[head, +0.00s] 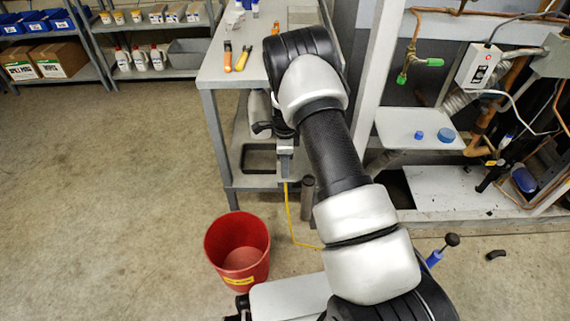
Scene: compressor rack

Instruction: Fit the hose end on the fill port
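My gripper (285,168) points down in front of the grey bench, low beside its lower shelf. A yellow hose (289,215) hangs straight down from between the fingertips, then bends right along the floor behind my arm. The fingers appear shut on its end, which they hide. On the rack at the upper right, a copper pipe carries a brass valve fitting (403,77) with green parts on it. It looks like the fill port, but I cannot be sure. My gripper is well left of it and lower.
A red bucket (238,252) stands on the floor left of the hose. The bench top (222,72) holds orange-handled tools (244,57). A rack tray (392,127) holds two blue caps. Shelves with boxes (60,60) stand at the back left. The left floor is clear.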

